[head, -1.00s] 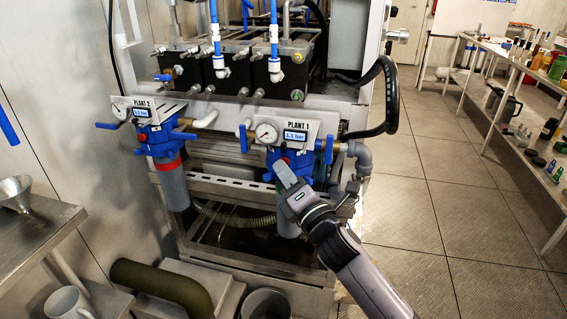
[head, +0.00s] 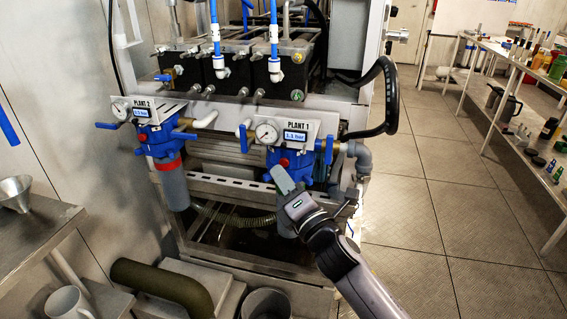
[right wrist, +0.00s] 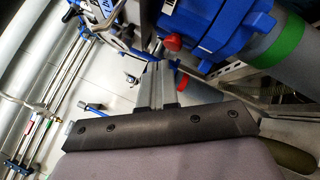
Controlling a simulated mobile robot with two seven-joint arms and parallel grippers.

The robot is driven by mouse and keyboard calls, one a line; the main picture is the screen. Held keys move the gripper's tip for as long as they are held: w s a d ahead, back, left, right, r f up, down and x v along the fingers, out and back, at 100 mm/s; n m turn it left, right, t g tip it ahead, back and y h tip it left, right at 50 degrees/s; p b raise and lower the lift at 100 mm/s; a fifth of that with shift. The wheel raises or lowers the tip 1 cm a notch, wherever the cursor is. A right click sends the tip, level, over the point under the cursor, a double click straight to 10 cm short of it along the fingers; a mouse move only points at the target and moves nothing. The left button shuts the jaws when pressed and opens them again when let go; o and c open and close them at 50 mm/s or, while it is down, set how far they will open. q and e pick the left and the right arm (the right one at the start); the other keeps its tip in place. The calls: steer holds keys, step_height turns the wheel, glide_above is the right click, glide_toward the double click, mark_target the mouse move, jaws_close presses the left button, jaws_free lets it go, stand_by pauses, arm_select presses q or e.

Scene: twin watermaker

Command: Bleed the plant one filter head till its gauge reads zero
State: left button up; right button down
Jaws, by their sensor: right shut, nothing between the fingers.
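The plant one filter head (head: 290,165) is blue, with a grey bowl below it, under a PLANT 1 plate (head: 297,132). The plate carries a round dial gauge (head: 266,133) and a small display (head: 296,137) that seems to read about 1.1 bar. A red button (head: 284,162) sits on the front of the head; it also shows in the right wrist view (right wrist: 173,43). My right gripper (head: 279,178) is shut and empty, its tips just below the button. The tips look apart from it in the right wrist view (right wrist: 157,68). My left gripper is not in view.
The plant two filter head (head: 158,138), with a red ring, stands to the left. Blue valve handles (head: 328,150) flank the plant one head. A black hose (head: 388,95) loops at right. A steel bench (head: 40,235) is at left; the floor (head: 430,215) at right is clear.

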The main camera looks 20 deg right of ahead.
steer(key=s+a, duration=0.1)
steer(key=s, duration=0.1)
steer(key=s+a, duration=0.1)
steer(key=s, duration=0.1)
steer(key=shift+a, duration=0.35)
steer(key=s+d+f+m+g, duration=0.1)
steer(key=s+f+m+g, duration=0.2)
steer(key=s+f+m, duration=0.4)
steer(key=s+d+f+m+g+h+p, duration=0.1)
steer(key=s+d+f+m+g, duration=0.1)
steer(key=s+f+m, duration=0.6)
steer(key=s+d+f+m+g+p, duration=0.1)
steer(key=s+d+f+m+g, duration=0.1)
steer(key=s+f+m+g, duration=0.2)
steer(key=s+f+m, duration=0.3)
steer(key=f+m, duration=0.2)
steer(key=f, duration=0.2)
steer(key=shift+s+f+g, duration=0.15)
steer(key=shift+s+g, duration=0.05)
steer(key=shift+g, duration=0.2)
